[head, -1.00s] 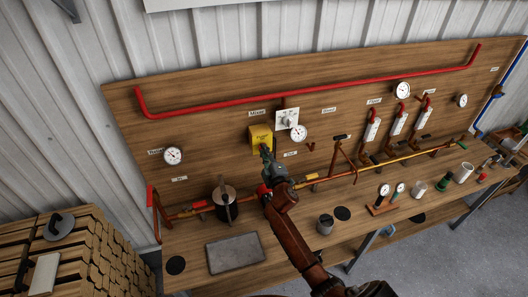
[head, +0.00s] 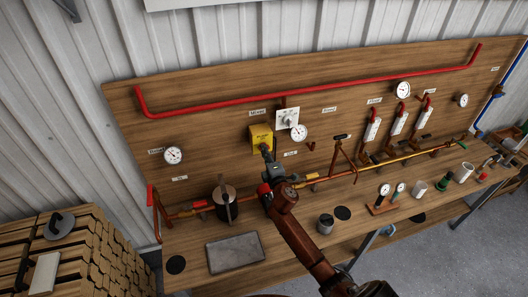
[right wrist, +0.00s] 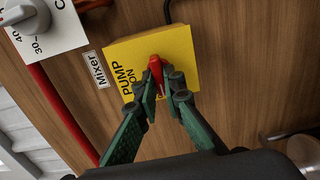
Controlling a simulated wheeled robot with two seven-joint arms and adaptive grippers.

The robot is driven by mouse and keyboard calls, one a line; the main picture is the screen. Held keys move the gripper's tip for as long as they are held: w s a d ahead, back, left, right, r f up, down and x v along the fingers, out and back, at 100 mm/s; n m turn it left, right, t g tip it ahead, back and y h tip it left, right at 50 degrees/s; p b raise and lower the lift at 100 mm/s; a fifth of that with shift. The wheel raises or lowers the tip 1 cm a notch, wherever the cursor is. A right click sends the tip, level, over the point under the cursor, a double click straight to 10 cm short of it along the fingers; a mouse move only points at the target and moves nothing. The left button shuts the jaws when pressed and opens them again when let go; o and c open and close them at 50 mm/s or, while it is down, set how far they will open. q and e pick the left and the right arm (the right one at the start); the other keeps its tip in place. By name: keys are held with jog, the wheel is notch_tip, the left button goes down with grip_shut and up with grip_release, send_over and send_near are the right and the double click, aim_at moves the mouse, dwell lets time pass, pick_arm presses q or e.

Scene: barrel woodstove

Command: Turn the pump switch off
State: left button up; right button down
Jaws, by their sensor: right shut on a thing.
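The pump switch is a yellow box (head: 260,136) mounted on the wooden back panel; it also shows in the right wrist view as a yellow plate (right wrist: 185,48) lettered "PUMP ON". A red switch lever (right wrist: 155,65) stands out from the plate. My right gripper (right wrist: 160,88) has its green-and-black fingers shut on the red lever, one on each side. In the head view my right gripper (head: 266,152) reaches the lower edge of the yellow box and hides the lever. My left gripper is not in view.
A white dial plate (head: 287,118) and a gauge (head: 299,132) sit right of the yellow box. A red pipe (head: 320,88) runs above. A dark pot (head: 226,203) and a grey slab (head: 234,252) stand on the bench below.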

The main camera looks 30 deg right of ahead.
jog(key=c, duration=2)
grip_release()
jog(key=shift+c, duration=0.2)
jog(key=v, duration=1.2)
jog(key=shift+d+f, duration=0.1)
jog(key=shift+f, duration=0.05)
